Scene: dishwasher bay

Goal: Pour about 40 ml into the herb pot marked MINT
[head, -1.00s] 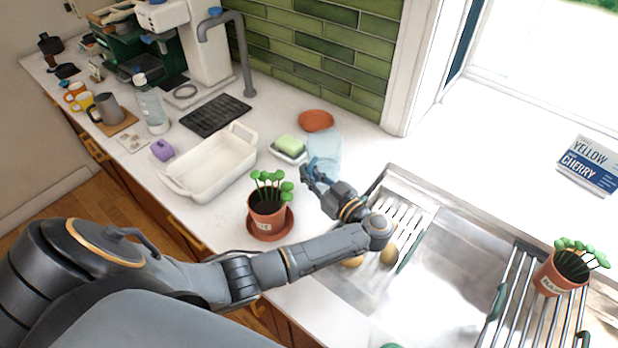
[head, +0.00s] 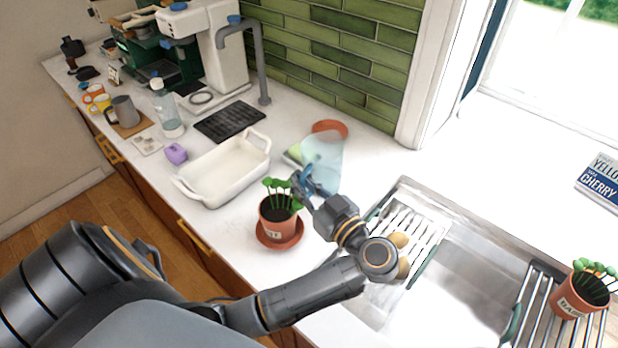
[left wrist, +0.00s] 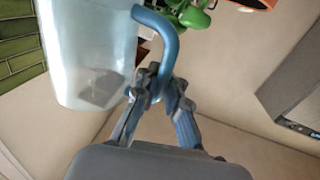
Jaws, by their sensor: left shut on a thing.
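My left gripper (head: 308,188) is shut on the blue handle of a pale blue, see-through jug (head: 323,158). The jug appears held above the counter, behind and right of a terracotta herb pot (head: 277,222) on a saucer. That pot's label is partly readable and ends in T. In the left wrist view, the jug (left wrist: 85,50) fills the upper left, with its handle in the fingers (left wrist: 155,90); green leaves (left wrist: 190,14) show beyond the handle. Any liquid level is unclear. A second herb pot (head: 572,303), its label starting BAS, stands at right on the rack. My right gripper is not in view.
A white baking dish (head: 225,172) lies left of the near pot. A terracotta saucer (head: 330,128) and a partly hidden green sponge (head: 293,153) are behind the jug. The sink (head: 455,275) is at right. A bottle (head: 167,110) stands further left.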

